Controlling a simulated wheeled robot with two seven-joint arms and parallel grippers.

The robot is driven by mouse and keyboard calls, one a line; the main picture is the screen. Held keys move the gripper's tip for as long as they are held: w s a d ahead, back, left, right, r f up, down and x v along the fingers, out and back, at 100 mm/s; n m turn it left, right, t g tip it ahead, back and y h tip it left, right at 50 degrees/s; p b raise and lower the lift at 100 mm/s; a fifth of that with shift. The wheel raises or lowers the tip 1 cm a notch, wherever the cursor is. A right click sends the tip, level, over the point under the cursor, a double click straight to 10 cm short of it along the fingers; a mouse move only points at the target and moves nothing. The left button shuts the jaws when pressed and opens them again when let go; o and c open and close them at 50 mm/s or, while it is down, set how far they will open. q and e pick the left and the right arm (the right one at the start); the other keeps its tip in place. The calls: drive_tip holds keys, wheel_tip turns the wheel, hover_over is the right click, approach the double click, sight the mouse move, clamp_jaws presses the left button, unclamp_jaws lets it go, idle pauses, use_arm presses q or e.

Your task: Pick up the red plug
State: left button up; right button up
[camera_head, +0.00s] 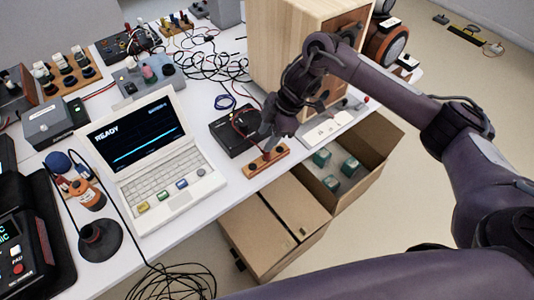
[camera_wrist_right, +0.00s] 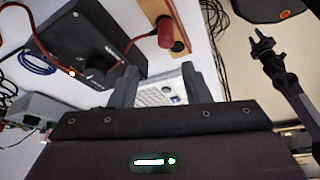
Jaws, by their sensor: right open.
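The red plug (camera_wrist_right: 165,32) sits on a narrow orange-brown wooden strip (camera_wrist_right: 181,47) near the top of the right wrist view, with a red cable running left from it. In the head view the plug (camera_head: 266,156) is small on the strip (camera_head: 250,170) at the table's front edge, partly hidden by my right gripper (camera_head: 270,138). My right gripper is open and empty. In the right wrist view its fingers (camera_wrist_right: 158,84) are apart, and the plug lies beyond them, not between them. My left gripper (camera_wrist_right: 262,43) shows small at the right there; its jaws are unclear.
A black box (camera_head: 228,138) stands left of the right gripper. An open laptop (camera_head: 155,165) is farther left. A wooden cabinet (camera_head: 285,50) rises behind the gripper. An open cardboard box (camera_head: 375,150) sits below the table edge. Loose cables cross the back.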

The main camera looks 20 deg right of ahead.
sight(267, 155)
drive_tip(key=f, duration=0.3)
drive_tip(key=s+f+b, duration=0.1)
drive_tip(key=f, duration=0.1)
drive_tip(key=shift+d, duration=0.1)
drive_tip(key=shift+x, duration=0.85)
drive_tip(key=shift+w+r, duration=0.1)
drive_tip(key=shift+w, duration=0.05)
clamp_jaws()
